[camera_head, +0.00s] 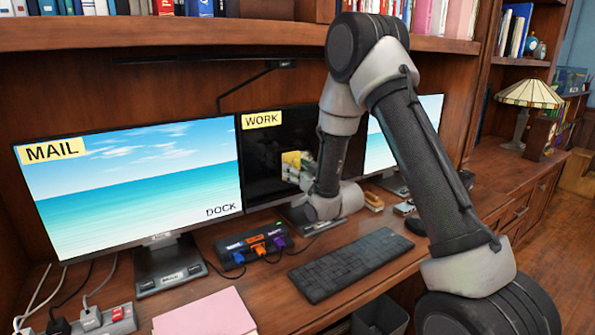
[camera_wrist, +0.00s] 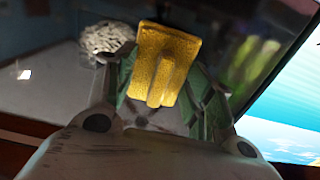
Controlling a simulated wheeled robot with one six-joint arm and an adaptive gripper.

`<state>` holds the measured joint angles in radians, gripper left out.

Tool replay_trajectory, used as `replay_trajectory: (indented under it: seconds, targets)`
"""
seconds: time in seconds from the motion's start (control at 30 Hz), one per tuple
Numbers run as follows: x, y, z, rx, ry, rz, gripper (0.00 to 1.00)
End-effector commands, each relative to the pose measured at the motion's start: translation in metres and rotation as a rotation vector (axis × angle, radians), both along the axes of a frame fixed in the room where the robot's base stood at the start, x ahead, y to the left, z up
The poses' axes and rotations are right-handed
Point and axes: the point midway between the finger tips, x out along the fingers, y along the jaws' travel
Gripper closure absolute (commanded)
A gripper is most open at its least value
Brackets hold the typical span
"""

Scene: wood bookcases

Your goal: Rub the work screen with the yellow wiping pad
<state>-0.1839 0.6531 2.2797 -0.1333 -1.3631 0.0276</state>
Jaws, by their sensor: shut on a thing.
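The work screen (camera_head: 262,190) is dark and stands between two lit monitors, with a yellow WORK label (camera_head: 262,119) at its top left. My gripper (camera_head: 299,173) is in front of its middle, shut on the yellow wiping pad (camera_head: 290,159). In the wrist view the pad (camera_wrist: 183,50) is held by its raised ridge between the two fingers, its flat side away from me. I cannot tell whether the pad touches the screen.
The MAIL monitor (camera_head: 140,190) stands at left; another lit monitor (camera_head: 432,104) is partly behind my arm. A cable hub (camera_head: 255,243), keyboard (camera_head: 350,264) and pink paper (camera_head: 205,312) lie on the desk in front. A shelf (camera_head: 180,32) overhangs the screens.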

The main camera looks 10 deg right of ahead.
Motion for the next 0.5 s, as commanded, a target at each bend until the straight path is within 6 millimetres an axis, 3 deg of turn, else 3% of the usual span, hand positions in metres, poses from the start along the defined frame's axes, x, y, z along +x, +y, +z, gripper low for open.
replay_trajectory:
  seconds: [0.5]
  targets:
    - [0.01,0.0034,0.0,0.0,0.0,0.0,0.66]
